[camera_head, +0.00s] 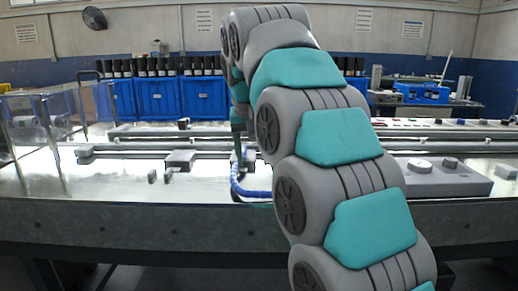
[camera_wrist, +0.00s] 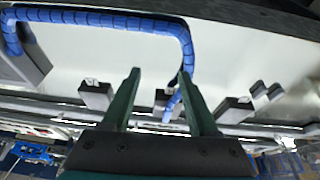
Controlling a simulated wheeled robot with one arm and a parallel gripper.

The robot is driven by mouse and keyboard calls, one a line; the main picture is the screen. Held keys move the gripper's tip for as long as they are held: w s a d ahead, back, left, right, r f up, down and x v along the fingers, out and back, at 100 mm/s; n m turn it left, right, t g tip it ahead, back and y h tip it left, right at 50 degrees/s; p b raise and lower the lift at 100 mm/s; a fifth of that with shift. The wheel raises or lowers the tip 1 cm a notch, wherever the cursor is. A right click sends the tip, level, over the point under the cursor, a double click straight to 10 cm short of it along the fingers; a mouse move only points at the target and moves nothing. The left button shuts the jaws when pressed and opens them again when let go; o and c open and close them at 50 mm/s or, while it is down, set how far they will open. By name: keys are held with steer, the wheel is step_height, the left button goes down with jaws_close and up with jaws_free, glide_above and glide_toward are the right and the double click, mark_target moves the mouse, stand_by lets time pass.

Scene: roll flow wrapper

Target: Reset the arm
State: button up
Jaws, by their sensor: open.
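My arm, grey with teal covers, rises from the lower right of the head view and bends over at the top, its end hanging down over the machine bench (camera_head: 110,216). In the head view the gripper is mostly hidden behind my arm. A blue ribbed hose (camera_wrist: 100,18) runs along the bench top and bends down near the right finger. It also shows in the head view (camera_head: 255,194), close to my gripper; I cannot tell whether they touch.
Long rails (camera_head: 150,146) with small blocks (camera_head: 181,160) run across the bench. A control box with knobs (camera_head: 435,178) sits at the right. Clear panels (camera_head: 45,125) stand at the left. Blue cabinets (camera_head: 203,97) stand behind. The front left bench top is largely bare.

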steer(key=s+d+f+g, duration=0.2)
steer(key=s+d+f, duration=0.3)
steer(key=s+f, duration=0.4)
steer(key=s+d+f+g, duration=0.1)
steer(key=s+d+f, duration=0.5)
steer(key=s, duration=1.1)
steer(key=s+d+f+g, duration=0.2)
steer(key=s+d+f, duration=0.3)
steer(key=s+f, duration=0.7)
steer(key=shift+s+d+f+g, duration=0.2)
steer(key=shift+s+f+g, duration=0.1)
steer(key=shift+s, duration=0.1)
